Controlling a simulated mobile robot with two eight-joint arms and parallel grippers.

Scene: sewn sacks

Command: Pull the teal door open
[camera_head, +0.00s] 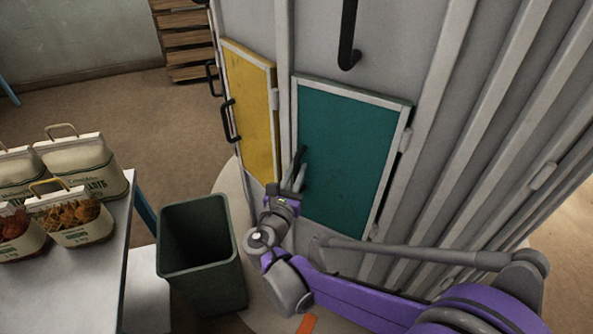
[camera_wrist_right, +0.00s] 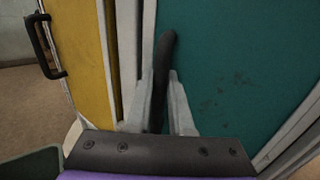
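The teal door (camera_head: 342,155) is a framed panel low in the grey cabinet wall and looks closed. Its dark bar handle (camera_head: 301,158) is at its left edge, partly hidden by my right gripper (camera_head: 294,178). In the right wrist view, the handle (camera_wrist_right: 165,62) stands between the two grey fingers of my right gripper (camera_wrist_right: 163,88). The left finger lies close along the handle, and a narrow strip of teal shows between the handle and the right finger. The fingers are apart, around the handle. My left gripper is out of view.
A yellow door (camera_head: 251,110) with a black handle (camera_head: 229,120) is left of the teal one. A dark green bin (camera_head: 203,255) stands on the floor below. A table (camera_head: 75,285) with sacks (camera_head: 83,168) is at the left. Another black handle (camera_head: 348,40) hangs above.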

